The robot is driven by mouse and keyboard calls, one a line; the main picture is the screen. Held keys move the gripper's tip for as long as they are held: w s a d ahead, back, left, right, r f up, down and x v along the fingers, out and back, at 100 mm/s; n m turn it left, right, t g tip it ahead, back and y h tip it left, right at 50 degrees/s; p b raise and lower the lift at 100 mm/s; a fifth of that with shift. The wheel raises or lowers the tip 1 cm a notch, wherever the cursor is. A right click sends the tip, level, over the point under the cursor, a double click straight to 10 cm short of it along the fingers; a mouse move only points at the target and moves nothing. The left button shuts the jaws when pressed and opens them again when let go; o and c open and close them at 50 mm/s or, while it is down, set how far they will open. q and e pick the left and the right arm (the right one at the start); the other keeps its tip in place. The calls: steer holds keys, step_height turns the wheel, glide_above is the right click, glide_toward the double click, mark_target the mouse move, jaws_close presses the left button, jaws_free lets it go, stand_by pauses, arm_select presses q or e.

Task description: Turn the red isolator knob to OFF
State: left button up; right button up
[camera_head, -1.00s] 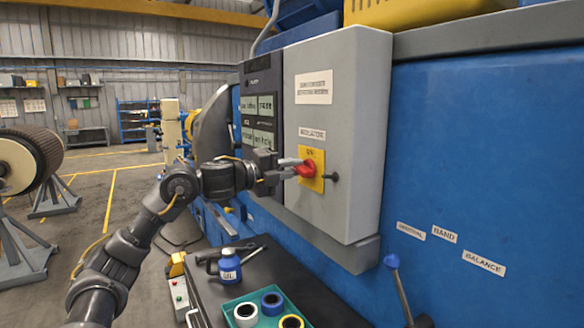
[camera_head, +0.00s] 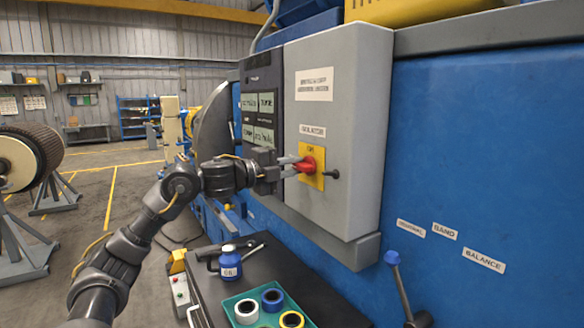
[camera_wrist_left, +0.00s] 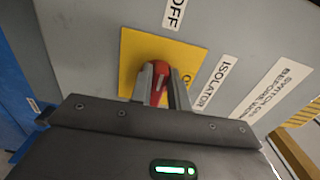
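The red isolator knob (camera_head: 308,164) sits on a yellow plate (camera_head: 313,178) on the front of a grey cabinet. My left gripper (camera_head: 299,167) reaches it from the left, one finger above the other. In the left wrist view the fingers (camera_wrist_left: 161,90) lie on both sides of the red knob (camera_wrist_left: 159,92), close against it, so it looks gripped. The fingers hide part of the knob. An "OFF" label (camera_wrist_left: 174,12) stands beside the yellow plate in the wrist view, and the letters on the plate are partly visible. My right gripper is not in view.
The grey cabinet (camera_head: 345,110) is fixed to a large blue machine (camera_head: 480,150). A small black latch (camera_head: 332,174) is right of the knob. Below is a dark bench with a blue bottle (camera_head: 230,262) and a green tray (camera_head: 239,301). A blue-topped lever (camera_head: 393,260) stands at lower right.

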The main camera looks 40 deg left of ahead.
arm_select(q)
steer(key=o, duration=0.4)
steer(key=shift+s+a+f, duration=0.15)
steer(key=shift+s, duration=0.05)
steer(key=b+v, duration=0.9)
steer(key=v, duration=0.1)
steer(key=shift+s, duration=0.2)
steer(key=shift+a, duration=0.1)
